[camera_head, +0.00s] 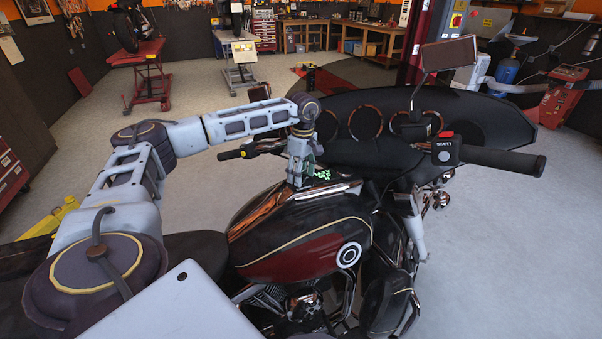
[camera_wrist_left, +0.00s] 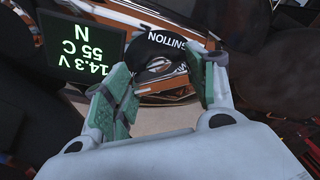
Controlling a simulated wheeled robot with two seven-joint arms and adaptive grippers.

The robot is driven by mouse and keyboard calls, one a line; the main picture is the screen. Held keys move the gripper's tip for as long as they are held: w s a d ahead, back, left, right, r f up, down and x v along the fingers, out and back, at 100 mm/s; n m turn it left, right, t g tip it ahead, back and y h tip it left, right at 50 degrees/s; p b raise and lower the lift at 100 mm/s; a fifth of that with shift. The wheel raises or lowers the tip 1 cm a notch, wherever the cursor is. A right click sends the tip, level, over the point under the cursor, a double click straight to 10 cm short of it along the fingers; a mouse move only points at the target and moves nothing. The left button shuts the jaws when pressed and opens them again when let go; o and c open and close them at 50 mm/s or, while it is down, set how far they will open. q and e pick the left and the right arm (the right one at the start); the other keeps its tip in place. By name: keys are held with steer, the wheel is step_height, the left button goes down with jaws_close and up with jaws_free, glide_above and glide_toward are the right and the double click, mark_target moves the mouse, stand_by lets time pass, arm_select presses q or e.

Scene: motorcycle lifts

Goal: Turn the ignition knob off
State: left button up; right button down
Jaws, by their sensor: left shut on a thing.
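The ignition knob (camera_wrist_left: 170,52) is a dark round cap with white "IGNITION" lettering, upside down in the left wrist view. My left gripper (camera_wrist_left: 163,88) has its green-padded fingers on either side of the knob and is shut on it. The motorcycle (camera_head: 300,235) has a dark red and black tank. My right gripper is not in either view.
A lit display (camera_wrist_left: 85,50) beside the knob reads "N", "55 C" and "14.3 V". The handlebar grip (camera_head: 503,160) with a red switch (camera_head: 445,150) extends right. A mirror (camera_head: 449,54) and gauges (camera_head: 366,122) stand ahead. Open floor lies right of the motorcycle.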

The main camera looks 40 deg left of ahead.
arm_select(q)
steer(key=shift+n, duration=0.5)
steer(key=shift+n+p, duration=0.55)
steer(key=shift+n, duration=0.15)
steer(key=n+p, duration=0.1)
steer(key=n, duration=0.2)
steer(key=shift+w+r+g, duration=0.1)
steer(key=shift+w+g, duration=0.05)
steer(key=shift+g, duration=0.15)
steer(key=n+p, duration=0.1)
steer(key=n, duration=0.3)
steer(key=shift+a+p, duration=0.15)
steer(key=shift+p, duration=0.25)
steer(key=shift+w+n+h, duration=0.1)
steer(key=shift+n+h, duration=0.2)
steer(key=shift+n, duration=0.4)
steer(key=shift+p, duration=0.3)
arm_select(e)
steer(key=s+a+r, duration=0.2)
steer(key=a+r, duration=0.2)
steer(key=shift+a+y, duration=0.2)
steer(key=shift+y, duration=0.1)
arm_select(q)
steer(key=shift+n, duration=0.3)
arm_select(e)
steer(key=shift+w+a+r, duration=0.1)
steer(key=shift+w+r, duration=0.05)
arm_select(q)
steer(key=o, duration=1)
